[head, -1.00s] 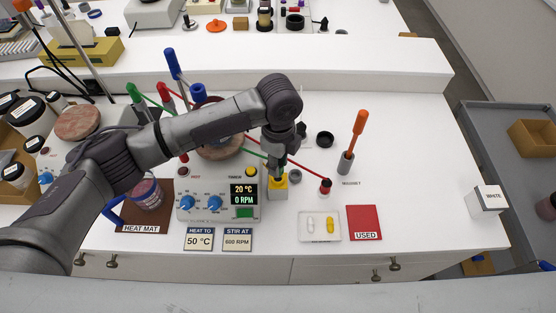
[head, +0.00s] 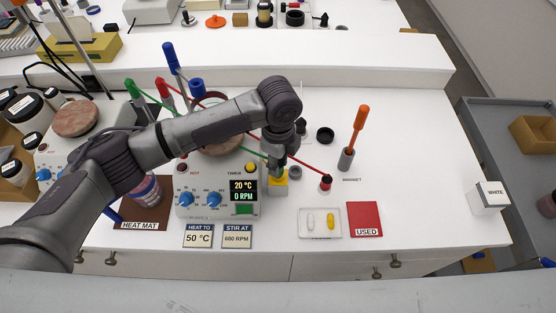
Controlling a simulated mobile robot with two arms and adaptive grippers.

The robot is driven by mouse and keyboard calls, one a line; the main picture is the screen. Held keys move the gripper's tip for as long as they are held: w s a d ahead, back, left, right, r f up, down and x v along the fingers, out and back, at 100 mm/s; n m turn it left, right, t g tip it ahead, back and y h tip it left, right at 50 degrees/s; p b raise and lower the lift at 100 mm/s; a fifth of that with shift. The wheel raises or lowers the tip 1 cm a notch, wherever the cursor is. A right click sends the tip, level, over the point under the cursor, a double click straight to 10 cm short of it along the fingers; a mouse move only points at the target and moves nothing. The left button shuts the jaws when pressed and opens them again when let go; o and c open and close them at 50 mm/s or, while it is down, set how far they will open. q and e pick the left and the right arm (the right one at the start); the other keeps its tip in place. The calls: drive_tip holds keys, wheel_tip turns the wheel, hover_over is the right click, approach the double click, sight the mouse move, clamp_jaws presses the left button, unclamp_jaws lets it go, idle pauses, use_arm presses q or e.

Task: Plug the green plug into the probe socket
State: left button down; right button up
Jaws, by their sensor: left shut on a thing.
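My left gripper (head: 276,165) points down just above a small grey block with a yellow top (head: 278,186), right beside the stirrer's front panel. It is shut on the green plug, which its fingers mostly hide. The green lead (head: 171,107) runs from the green-handled probe (head: 131,88) behind my arm towards the fingers. The yellow-topped block appears to be the socket; I cannot tell whether the plug's tip is inside it. My right gripper is not in view.
The stirrer (head: 215,212) reads 20 °C and 0 RPM. A red plug (head: 325,183) on a red lead stands right of the block. A pill tray (head: 305,230), a red USED mat (head: 364,219) and an orange-handled magnet tool (head: 359,127) are nearby. The table's right side is mostly clear.

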use_arm(q)
drive_tip(key=shift+f, duration=0.25)
drive_tip(key=c, duration=0.8)
unclamp_jaws()
wheel_tip(320, 180, up, 12)
drive_tip(key=shift+f, duration=0.1)
